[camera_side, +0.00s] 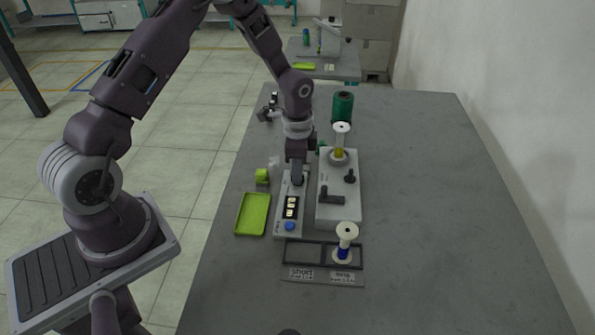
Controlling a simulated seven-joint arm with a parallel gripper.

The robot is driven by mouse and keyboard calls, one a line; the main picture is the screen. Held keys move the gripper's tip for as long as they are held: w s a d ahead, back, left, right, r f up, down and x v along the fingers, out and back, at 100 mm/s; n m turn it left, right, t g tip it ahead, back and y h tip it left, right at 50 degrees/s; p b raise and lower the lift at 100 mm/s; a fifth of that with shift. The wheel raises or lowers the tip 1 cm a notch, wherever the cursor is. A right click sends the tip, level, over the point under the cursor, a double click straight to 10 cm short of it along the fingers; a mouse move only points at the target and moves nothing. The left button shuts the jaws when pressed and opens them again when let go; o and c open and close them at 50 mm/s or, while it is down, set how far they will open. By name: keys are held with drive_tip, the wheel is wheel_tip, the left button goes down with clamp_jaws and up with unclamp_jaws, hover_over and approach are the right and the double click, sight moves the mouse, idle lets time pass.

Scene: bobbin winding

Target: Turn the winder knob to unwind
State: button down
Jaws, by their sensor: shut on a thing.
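My gripper (297,178) points down at the upper end of the light grey panel with the blue button (290,226) and a row of pale counter windows (291,207). It is shut on the winder knob, which its fingers hide. The winder (338,205) is the grey block just right of the panel. A white bobbin (341,129) with yellow on its lower part stands upright at the winder's far end. A black lever (332,197) and a small black knob (349,177) sit on the winder's top.
A green thread spool (343,106) stands behind the winder. A black two-slot rack (303,252) in front holds a white bobbin with blue (345,240) in its right slot. A lime tray (253,214) lies left. The table's right side is clear.

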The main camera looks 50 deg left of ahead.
drive_tip(key=n, duration=0.4)
drive_tip(key=shift+n, duration=2.3)
drive_tip(key=c, duration=1.5)
unclamp_jaws()
